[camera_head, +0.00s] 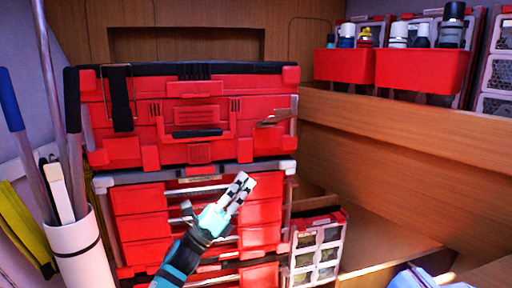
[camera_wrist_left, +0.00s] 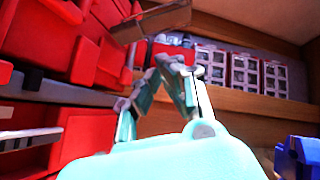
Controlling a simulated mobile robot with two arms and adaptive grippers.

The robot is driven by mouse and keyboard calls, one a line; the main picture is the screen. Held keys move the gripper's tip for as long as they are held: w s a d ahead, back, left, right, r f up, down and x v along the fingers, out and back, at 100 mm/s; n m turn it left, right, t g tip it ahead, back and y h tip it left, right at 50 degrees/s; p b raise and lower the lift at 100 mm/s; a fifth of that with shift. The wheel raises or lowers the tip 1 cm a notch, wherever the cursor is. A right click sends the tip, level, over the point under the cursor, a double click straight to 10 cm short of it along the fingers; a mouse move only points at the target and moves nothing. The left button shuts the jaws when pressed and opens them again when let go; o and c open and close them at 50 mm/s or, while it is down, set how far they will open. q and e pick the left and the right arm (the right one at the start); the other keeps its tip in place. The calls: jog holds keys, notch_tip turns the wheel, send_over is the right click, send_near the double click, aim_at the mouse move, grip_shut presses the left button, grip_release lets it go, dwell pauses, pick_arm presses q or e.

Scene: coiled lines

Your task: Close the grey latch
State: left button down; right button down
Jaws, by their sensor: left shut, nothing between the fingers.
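The grey latch (camera_head: 275,117) is on the right part of the front of the upper red toolbox (camera_head: 200,148). It sticks out from the front, tilted, rather than lying flat. In the left wrist view the latch (camera_wrist_left: 160,20) shows as a grey plate at the top, beyond the fingers. My left gripper (camera_head: 242,183) is shut and empty, in front of the drawers, below and a little left of the latch, apart from it. It also shows in the left wrist view (camera_wrist_left: 165,52). My right gripper is not in view.
A red drawer unit (camera_head: 140,228) stands under the toolbox. A white bin (camera_head: 80,250) with poles is at the left. A small organizer case (camera_head: 316,252) stands at the right. Red bins (camera_head: 420,70) with bottles sit on a wooden ledge. A blue object (camera_head: 425,279) is at bottom right.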

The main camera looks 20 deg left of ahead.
pick_arm(q)
jog(key=p, duration=0.5)
send_near(277, 121)
jog(key=w+d, duration=0.2)
jog(key=d, duration=0.2)
jog(key=r, duration=0.1)
jog(key=a+r+p, duration=0.1)
jog(key=r+p, duration=0.1)
jog(key=shift+w+a+r, duration=0.2)
jog(key=shift+w+r, duration=0.1)
jog(key=shift+w, duration=0.1)
jog(key=shift+d, duration=0.1)
jog(key=shift+w+r, duration=0.15)
jog(key=shift+w, duration=0.05)
